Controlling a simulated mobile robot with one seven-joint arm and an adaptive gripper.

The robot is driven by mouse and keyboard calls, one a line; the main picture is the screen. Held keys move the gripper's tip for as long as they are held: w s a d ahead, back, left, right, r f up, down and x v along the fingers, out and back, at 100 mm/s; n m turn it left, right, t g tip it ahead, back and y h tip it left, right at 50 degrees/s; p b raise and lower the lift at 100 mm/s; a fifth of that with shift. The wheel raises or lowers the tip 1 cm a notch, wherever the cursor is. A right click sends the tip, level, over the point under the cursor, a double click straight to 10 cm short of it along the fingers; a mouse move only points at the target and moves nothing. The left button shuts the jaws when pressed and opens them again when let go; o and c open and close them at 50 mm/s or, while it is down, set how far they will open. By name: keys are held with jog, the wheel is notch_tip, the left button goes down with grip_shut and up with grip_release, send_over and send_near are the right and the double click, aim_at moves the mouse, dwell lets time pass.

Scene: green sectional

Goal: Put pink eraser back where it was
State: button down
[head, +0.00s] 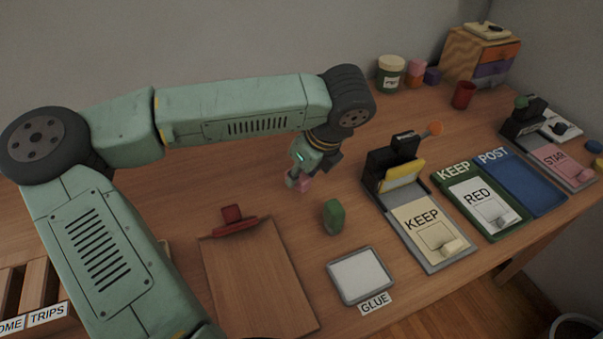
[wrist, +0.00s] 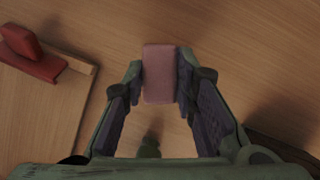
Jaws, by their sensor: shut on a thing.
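The pink eraser (wrist: 159,74) is a small block held between the two fingers of my gripper (wrist: 160,82). In the head view the eraser (head: 304,183) shows at the tips of my gripper (head: 299,181), over the wooden desk behind the clipboard and the green block. My gripper is shut on it. Whether the eraser touches the desk or hangs just above it, I cannot tell.
A clipboard (head: 255,275) with a red clip (head: 233,218) lies in front left. A green block (head: 333,217), a tray (head: 361,275) labelled GLUE and a KEEP stamp stand (head: 428,235) are nearby. Jars and blocks (head: 390,73) stand at the back. Bare desk lies around my gripper.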

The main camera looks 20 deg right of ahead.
aim_at(302, 178)
jog(key=shift+w+d, duration=0.2)
jog(key=shift+w, duration=0.05)
jog(key=f, duration=0.1)
jog(key=f+p, duration=0.1)
jog(key=p, duration=0.1)
jog(key=shift+w+d+f, duration=0.15)
jog(key=shift+w+f, duration=0.1)
jog(key=shift+f, duration=0.6)
jog(key=shift+f+b, duration=0.2)
jog(key=shift+b, duration=0.2)
jog(key=c, duration=1.3)
grip_release()
jog(key=shift+r, duration=0.1)
jog(key=shift+r+p, duration=0.2)
jog(key=shift+p, duration=0.15)
jog(key=b+v, duration=0.2)
jog(key=v, duration=0.9)
jog(key=shift+r, duration=0.4)
jog(key=shift+s+d, duration=0.1)
jog(key=shift+s, duration=0.05)
